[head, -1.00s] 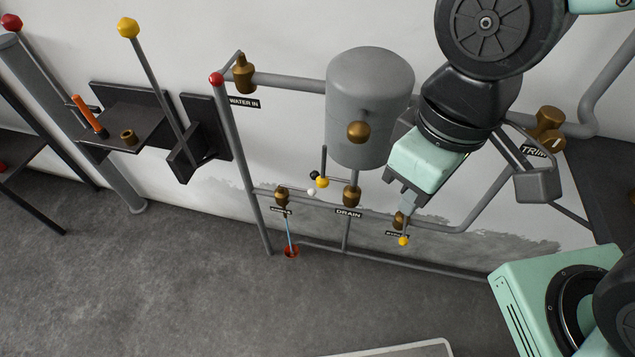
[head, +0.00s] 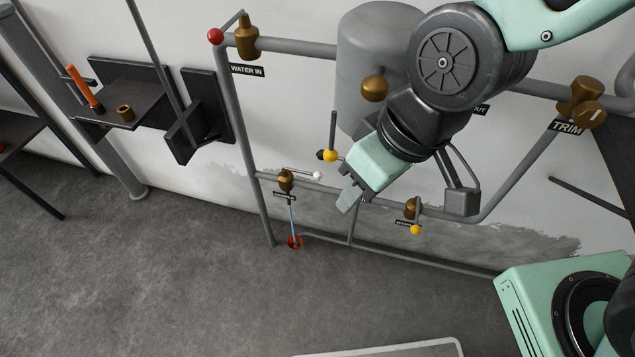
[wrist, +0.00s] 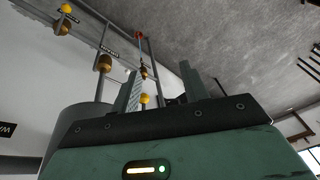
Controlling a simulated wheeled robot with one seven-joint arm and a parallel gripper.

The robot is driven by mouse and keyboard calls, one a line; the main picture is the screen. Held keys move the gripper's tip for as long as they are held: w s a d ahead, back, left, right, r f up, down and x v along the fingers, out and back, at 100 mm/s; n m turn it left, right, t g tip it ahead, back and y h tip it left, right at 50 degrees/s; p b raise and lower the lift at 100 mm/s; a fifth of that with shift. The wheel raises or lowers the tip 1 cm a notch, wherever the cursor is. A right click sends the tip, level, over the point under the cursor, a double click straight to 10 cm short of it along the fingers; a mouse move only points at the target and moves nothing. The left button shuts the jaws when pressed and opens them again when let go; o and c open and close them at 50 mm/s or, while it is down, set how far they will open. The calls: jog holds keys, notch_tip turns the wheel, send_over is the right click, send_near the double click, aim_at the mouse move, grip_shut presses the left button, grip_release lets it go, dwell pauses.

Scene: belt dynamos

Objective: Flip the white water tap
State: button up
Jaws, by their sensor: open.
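The white water tap (head: 317,175) is a lever with a white ball end. It sticks out to the right from a brass valve (head: 286,179) on the low pipe, nearly level in the head view. A thin blue stream drops below the valve to a red-rimmed drain (head: 295,242). My gripper (head: 350,195) is just right of the white ball and a little lower, apart from it in the picture. In the wrist view my gripper (wrist: 163,85) has its two fingers spread with nothing held.
Another yellow-ended lever (head: 415,230) hangs to the right. A grey tank (head: 365,50) and pipes are behind my arm. The floor in front is clear.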

jog(key=w+a+f+t+b, duration=0.1)
jog(key=w+f+b, duration=0.15)
jog(key=f, duration=0.25)
jog(key=w+a+f+t+y+b, duration=0.1)
jog(key=f+b, duration=0.2)
jog(key=f, duration=0.1)
jog(key=w+a+f+t+b, duration=0.1)
jog(key=f+b, duration=0.1)
jog(key=f, duration=0.3)
jog(key=n+t+b, duration=0.6)
jog(key=t+b, duration=1)
jog(key=b, duration=1.7)
send_near(318, 177)
jog(key=b+x, duration=0.1)
jog(key=x, duration=0.3)
jog(key=b+x, duration=0.2)
jog(key=x, duration=0.2)
jog(key=f+b+x, duration=0.1)
jog(key=b+x, duration=0.1)
jog(key=x, duration=0.2)
jog(key=shift+w+d, duration=0.1)
jog(key=shift+w, duration=0.4)
grip_shut()
